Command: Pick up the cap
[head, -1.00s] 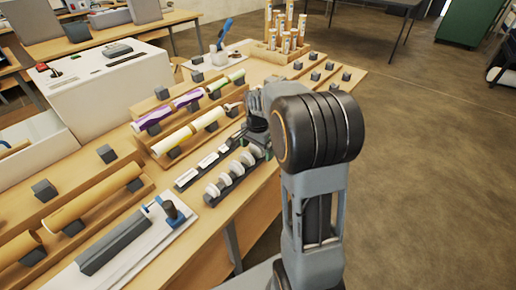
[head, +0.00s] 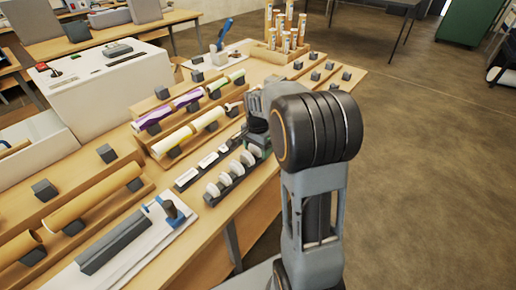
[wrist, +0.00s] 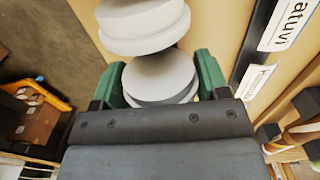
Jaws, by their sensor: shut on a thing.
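Several white round caps (head: 224,179) stand in a row in a dark rack (head: 215,201) near the table's front edge. In the wrist view, my gripper (wrist: 161,72) has its green fingers on either side of a white cap (wrist: 160,80) and is shut on it. A neighbouring white cap (wrist: 143,24) stands just beyond the fingertips. In the head view, my gripper (head: 259,149) is at the far end of the row, largely hidden by my arm. The head view does not show clearly whether the held cap is clear of the rack.
A dark strip with white labels (head: 208,159) lies beside the caps. Wooden racks with coloured rolls (head: 178,138) stand behind it. A holder with upright tubes (head: 284,47) is at the far end of the table (head: 258,190). The floor to the right is open.

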